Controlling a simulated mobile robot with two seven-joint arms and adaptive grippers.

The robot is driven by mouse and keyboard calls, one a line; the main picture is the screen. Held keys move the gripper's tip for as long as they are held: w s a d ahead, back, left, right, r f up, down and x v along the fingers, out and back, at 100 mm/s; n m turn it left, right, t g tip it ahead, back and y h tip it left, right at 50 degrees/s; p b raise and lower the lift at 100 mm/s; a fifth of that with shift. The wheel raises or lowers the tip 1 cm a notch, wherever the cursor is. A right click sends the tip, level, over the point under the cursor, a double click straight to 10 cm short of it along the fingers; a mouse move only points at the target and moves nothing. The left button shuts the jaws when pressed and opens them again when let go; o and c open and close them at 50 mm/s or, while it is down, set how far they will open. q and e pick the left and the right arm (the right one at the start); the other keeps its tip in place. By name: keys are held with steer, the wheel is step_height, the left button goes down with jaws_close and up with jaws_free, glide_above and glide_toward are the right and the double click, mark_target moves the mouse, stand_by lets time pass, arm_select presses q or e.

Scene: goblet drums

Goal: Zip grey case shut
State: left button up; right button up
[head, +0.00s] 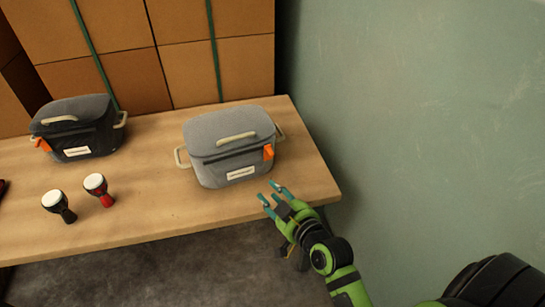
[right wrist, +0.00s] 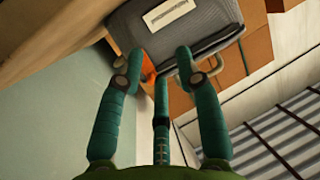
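The grey case (head: 228,148) stands on the wooden table near its right end. Its lid is down over the body, with a beige handle on top and a white label on the front. An orange zip tab (head: 268,152) hangs at its front right corner. Whether the zip is closed cannot be made out. My right gripper (head: 269,191) is open and empty, just in front of and below the tab, apart from the case. In the right wrist view the grey case (right wrist: 205,22) lies beyond the spread fingers, with orange (right wrist: 149,68) partly hidden behind them. My left gripper is out of view.
A darker case (head: 78,130) with an orange tab stands at the table's left. Two small goblet drums, one black (head: 58,205) and one red (head: 98,188), stand in front of it. Cardboard boxes (head: 170,60) are stacked behind; a green wall (head: 420,120) bounds the right side.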

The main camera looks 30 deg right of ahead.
mark_target(273, 153)
steer(key=w+d+r+t+h, duration=0.1)
steer(key=w, duration=0.2)
steer(key=w+d+r+m, duration=0.1)
steer(key=w+d, duration=0.1)
steer(key=w, duration=0.1)
steer(key=w+d+r+m+t+h, duration=0.1)
steer(key=w, duration=0.2)
steer(key=shift+w+d+r+t+h, duration=0.2)
steer(key=shift+r+t+h, duration=0.05)
steer(key=shift+t+h, duration=0.05)
steer(key=shift+c, duration=0.4)
jaws_close()
